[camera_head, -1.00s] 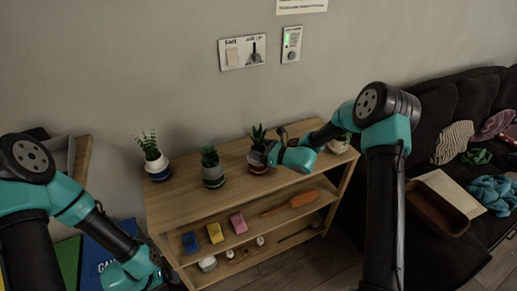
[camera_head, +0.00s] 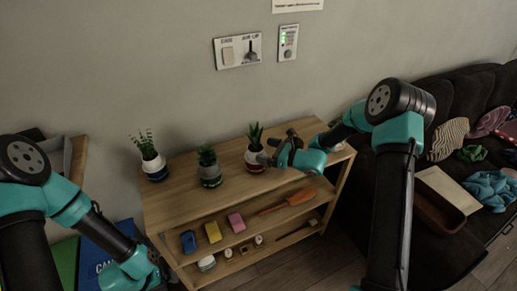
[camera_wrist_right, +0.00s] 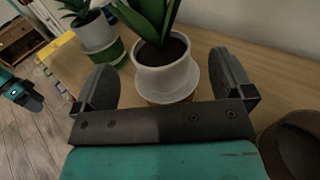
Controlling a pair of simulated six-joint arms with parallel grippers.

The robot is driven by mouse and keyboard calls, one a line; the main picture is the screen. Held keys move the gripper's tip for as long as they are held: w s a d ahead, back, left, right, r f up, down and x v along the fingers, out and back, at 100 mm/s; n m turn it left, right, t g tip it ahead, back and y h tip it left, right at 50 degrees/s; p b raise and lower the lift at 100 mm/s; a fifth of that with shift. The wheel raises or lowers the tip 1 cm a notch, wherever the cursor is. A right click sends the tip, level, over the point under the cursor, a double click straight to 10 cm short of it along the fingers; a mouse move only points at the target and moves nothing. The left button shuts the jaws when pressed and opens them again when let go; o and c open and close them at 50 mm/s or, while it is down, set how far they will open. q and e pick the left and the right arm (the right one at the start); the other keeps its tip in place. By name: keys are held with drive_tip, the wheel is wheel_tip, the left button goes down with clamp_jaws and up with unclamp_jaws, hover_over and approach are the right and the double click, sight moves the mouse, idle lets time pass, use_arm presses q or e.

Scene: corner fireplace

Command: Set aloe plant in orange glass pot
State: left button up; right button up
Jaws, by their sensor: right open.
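A spiky plant with long upright leaves, which looks like the aloe (camera_head: 254,133), stands in a pale pot on the shelf top. In the right wrist view its white pot (camera_wrist_right: 163,78) is between the fingers of my right gripper (camera_wrist_right: 166,74). In the head view my right gripper (camera_head: 277,147) is at the pot's right side, open, with no clear grip on it. A brown round pot (camera_wrist_right: 296,147), dark inside, is cut off at the wrist view's lower right; I cannot tell if it is the orange glass pot. My left gripper (camera_head: 163,274) is low at the left, its jaws unclear.
A plant in a green-banded pot (camera_head: 209,173) stands left of the aloe, and one in a white and blue pot (camera_head: 154,168) farther left. Sponges (camera_head: 213,232) and an orange tool (camera_head: 290,201) lie on the lower shelf. A dark sofa (camera_head: 455,100) is at right.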

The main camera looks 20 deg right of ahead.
drive_tip(key=v, duration=1.2)
drive_tip(key=shift+s+d, duration=0.2)
drive_tip(key=shift+d, duration=0.05)
drive_tip(key=s+a+f+n+g+h, duration=0.4)
drive_tip(key=s+a+f+n+g, duration=0.1)
drive_tip(key=s+f+n, duration=0.5)
drive_tip(key=s+a+f+n+g+h, duration=0.5)
drive_tip(key=s+f+n, duration=0.5)
drive_tip(key=f+n, duration=0.3)
drive_tip(key=shift+s+n+g, duration=0.4)
drive_tip(key=shift+n, duration=0.4)
